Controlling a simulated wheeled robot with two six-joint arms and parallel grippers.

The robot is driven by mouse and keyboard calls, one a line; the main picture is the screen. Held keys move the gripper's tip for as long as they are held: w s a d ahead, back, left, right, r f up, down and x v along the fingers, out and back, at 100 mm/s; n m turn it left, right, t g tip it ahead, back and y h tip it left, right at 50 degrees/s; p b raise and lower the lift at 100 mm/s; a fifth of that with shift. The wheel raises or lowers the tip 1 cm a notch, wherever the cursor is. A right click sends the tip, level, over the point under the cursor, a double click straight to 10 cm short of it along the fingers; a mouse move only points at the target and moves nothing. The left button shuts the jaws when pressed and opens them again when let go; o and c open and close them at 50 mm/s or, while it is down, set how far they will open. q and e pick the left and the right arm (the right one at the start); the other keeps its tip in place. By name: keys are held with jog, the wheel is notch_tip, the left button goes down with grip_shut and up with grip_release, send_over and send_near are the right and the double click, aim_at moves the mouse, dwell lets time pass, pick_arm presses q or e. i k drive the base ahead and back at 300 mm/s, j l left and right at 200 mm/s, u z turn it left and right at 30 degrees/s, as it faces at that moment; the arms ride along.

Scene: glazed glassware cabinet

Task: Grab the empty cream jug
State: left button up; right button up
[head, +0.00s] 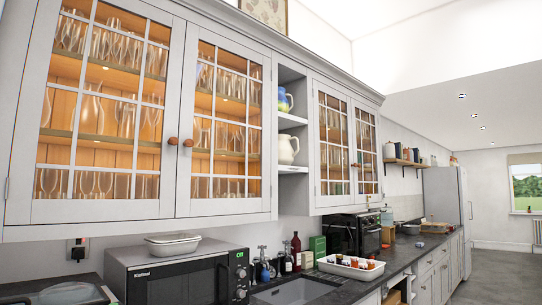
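The cream jug (288,149) stands upright on a white shelf in the narrow open column between the glazed cabinets, a little right of centre in the head view. Its handle is on the right side. Its inside is hidden from this low angle, so I cannot tell whether it is empty. Neither of my grippers shows in the head view.
A blue and green patterned jug (285,101) stands on the shelf above. Closed glazed doors (226,120) flank the column. Below are a microwave (178,277) with a lidded white dish (173,245) on top, several bottles, a sink (296,291) and a white tray (350,270) of jars.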

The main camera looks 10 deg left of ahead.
aim_at(286, 154)
jog(key=i+l+u, duration=0.15)
jog(key=i+l, duration=0.2)
jog(key=i+l+u, duration=0.15)
jog(key=i+l, duration=0.25)
jog(key=i+l+u, duration=0.15)
jog(key=i+l, duration=0.25)
jog(key=i+l+u, duration=0.15)
jog(key=i+l, duration=0.2)
jog(key=l, duration=0.2)
jog(key=i+l+u, duration=0.15)
jog(key=i+l, duration=0.15)
jog(key=l, duration=0.2)
